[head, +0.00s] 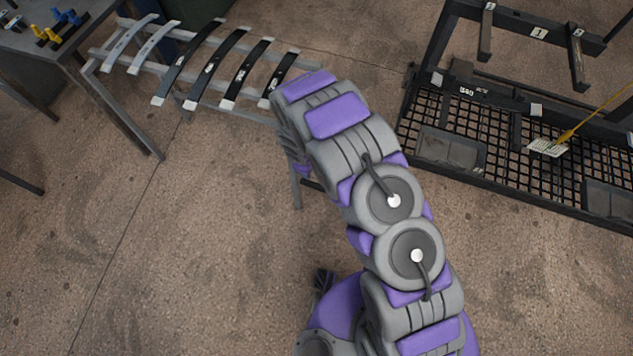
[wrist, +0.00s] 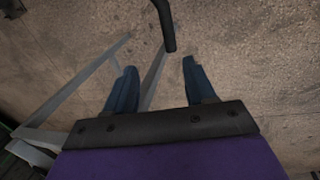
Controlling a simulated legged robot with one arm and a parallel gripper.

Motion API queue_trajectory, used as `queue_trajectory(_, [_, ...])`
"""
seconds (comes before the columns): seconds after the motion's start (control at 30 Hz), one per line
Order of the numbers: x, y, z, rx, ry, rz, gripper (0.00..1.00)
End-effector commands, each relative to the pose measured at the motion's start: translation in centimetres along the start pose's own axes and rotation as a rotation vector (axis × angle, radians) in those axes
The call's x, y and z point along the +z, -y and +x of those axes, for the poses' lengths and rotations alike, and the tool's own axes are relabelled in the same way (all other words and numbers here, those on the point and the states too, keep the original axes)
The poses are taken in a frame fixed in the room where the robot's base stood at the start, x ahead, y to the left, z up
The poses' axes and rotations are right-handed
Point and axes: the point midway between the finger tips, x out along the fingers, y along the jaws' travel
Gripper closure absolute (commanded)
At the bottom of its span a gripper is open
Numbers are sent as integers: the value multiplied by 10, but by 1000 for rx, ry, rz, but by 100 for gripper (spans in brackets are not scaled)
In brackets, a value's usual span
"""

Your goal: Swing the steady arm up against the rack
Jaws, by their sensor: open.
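The grey rack (head: 105,72) stands at the upper left in the head view, with several curved leaf springs lying across it. A dark bar, which looks like the steady arm (head: 312,185), shows as a short piece beside my arm, near a rack leg; the rest is hidden. In the wrist view a black bar with a rounded end (wrist: 166,28), probably the same steady arm, comes down from the top edge. My gripper (wrist: 160,64) is open and empty, its two blue-grey fingers apart. The bar's end lies between and just beyond the fingertips in the picture; I cannot tell the depth.
A black rack with a mesh shelf (head: 485,125) stands at the right, with a tag (head: 548,147) on a yellow cord. A dark bench (head: 35,38) with blue and yellow items is at the far left. Bare concrete floor (head: 200,260) lies open at lower left.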

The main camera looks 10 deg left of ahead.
Motion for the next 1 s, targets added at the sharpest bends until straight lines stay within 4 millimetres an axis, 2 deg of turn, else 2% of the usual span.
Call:
queue_trajectory(0.13, [-12, 15, 15, -12, -22, -45, 45])
queue_trajectory(0.37, [-13, 18, 35, -14, -23, -50, 45])
queue_trajectory(1.0, [-15, 20, 151, -16, -20, -49, 45])
